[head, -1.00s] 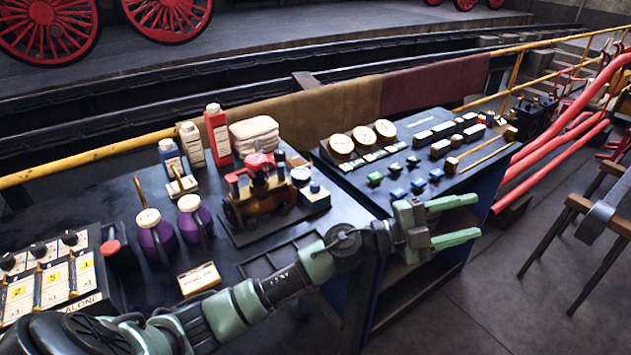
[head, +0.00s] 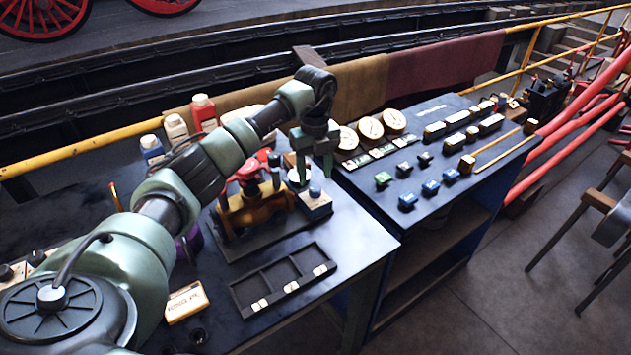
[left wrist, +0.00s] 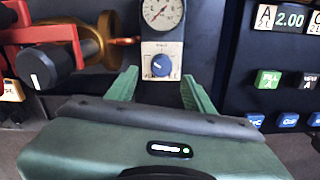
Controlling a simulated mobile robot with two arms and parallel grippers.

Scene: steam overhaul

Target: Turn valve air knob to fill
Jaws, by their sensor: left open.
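The valve air knob, a blue round knob (left wrist: 161,65), sits on a pale box (left wrist: 176,50) below a round white gauge (left wrist: 162,12). It has a white pointer mark; the lettering around it is too small to read fully. In the head view the box (head: 314,206) stands at the right edge of the near table beside the red and brass valve (head: 255,203). My left gripper (head: 314,168) is open and points down above the box. In the left wrist view its green fingers (left wrist: 160,74) straddle the knob from either side, without visible contact. My right gripper is out of view.
A black tray with compartments (head: 283,277) lies in front of the valve. A panel with gauges (head: 370,128) and green and blue blocks stands to the right; one green block (left wrist: 268,79) reads FILL. A black knob (left wrist: 38,72) is left of the gripper.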

